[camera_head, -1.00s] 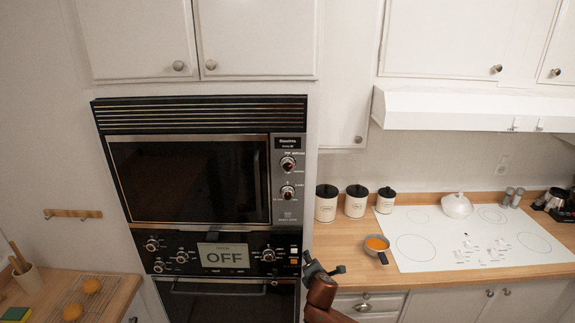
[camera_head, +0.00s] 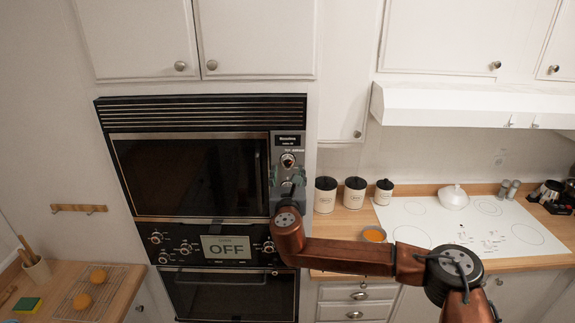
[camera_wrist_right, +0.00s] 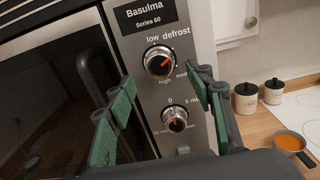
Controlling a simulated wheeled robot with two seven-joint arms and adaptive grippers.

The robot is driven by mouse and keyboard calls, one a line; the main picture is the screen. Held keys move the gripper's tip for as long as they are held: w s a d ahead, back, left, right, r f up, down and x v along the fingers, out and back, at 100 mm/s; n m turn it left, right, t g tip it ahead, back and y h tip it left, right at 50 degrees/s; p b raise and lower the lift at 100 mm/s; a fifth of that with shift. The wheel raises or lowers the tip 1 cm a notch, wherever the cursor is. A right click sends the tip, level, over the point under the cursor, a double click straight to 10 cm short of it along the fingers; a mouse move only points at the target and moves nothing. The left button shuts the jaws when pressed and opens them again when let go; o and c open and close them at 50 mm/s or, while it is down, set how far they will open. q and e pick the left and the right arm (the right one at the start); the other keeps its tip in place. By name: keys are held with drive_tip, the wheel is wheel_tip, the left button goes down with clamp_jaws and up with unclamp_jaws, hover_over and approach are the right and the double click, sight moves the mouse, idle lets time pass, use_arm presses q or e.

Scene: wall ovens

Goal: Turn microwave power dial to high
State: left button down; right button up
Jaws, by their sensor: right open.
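The microwave power dial (camera_head: 288,160) is the upper round knob on the microwave's right-hand panel. In the right wrist view the power dial (camera_wrist_right: 159,62) has "low", "defrost", "med" and "high" printed around it, and its red mark points to the upper right, away from "high" below. A timer dial (camera_wrist_right: 175,120) sits under it. My right gripper (camera_head: 287,178) is at the panel, open and empty. In the wrist view its green-padded fingers (camera_wrist_right: 163,100) stand apart, one on each side of the dials, with no visible contact. My left gripper is not in view.
The microwave door (camera_head: 190,175) is closed, left of the panel. An oven panel with an "OFF" display (camera_head: 229,248) is below. At right, canisters (camera_head: 325,195) and an orange-filled pan (camera_head: 373,235) stand on the counter, beside a white cooktop (camera_head: 420,220).

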sight(288, 165)
drive_tip(key=shift+w+r+p, duration=0.1)
drive_tip(key=shift+w+p, duration=0.2)
drive_tip(key=shift+w, duration=1.55)
drive_tip(key=shift+c, duration=0.3)
drive_tip(key=c, duration=1.1)
